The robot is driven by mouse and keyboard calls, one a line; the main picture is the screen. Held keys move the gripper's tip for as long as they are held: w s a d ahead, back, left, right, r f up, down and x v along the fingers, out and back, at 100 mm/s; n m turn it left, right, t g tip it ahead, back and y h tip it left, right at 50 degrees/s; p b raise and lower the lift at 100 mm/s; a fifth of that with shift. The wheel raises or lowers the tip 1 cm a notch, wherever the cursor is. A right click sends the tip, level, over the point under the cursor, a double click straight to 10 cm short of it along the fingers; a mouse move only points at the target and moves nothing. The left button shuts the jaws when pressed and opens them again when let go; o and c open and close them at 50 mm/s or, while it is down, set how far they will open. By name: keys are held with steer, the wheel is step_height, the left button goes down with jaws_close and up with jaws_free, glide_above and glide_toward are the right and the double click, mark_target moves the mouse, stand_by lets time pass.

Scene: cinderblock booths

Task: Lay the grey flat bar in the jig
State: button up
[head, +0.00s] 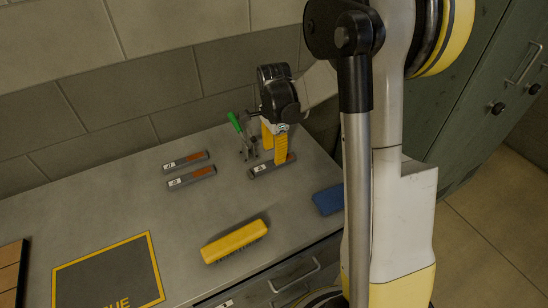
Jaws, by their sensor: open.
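A grey flat bar (261,171) with a white label and a rust-brown patch lies on the bench just in front of a small metal clamp (248,152) with a raised green handle. My gripper (274,155) points down over this bar. Its two yellow fingers are open, one toward the far side and one in front, hiding part of the bar. I cannot tell whether the fingers touch it. Two similar grey bars, a farther one (184,162) and a nearer one (190,178), lie to the left. No separate jig outline is clear around the clamp.
A yellow brush (234,241) lies near the bench's front edge, and a blue pad (328,199) lies right of it, beside my arm. A yellow-bordered dark mat (105,275) lies front left. A block wall (120,95) closes the back. Bare bench lies between.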

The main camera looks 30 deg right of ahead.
steer(key=s+a+r+n+t+p, duration=0.1)
steer(key=s+a+r+n+t, duration=0.2)
steer(key=r, duration=0.5)
steer(key=s+a+r+n+p, duration=0.1)
steer(key=s+a+r+n, duration=0.3)
steer(key=r, duration=0.5)
steer(key=s+a+n+t, duration=0.4)
steer(key=s+n, duration=0.7)
steer(key=shift+r, duration=0.15)
steer(key=shift+w, duration=0.1)
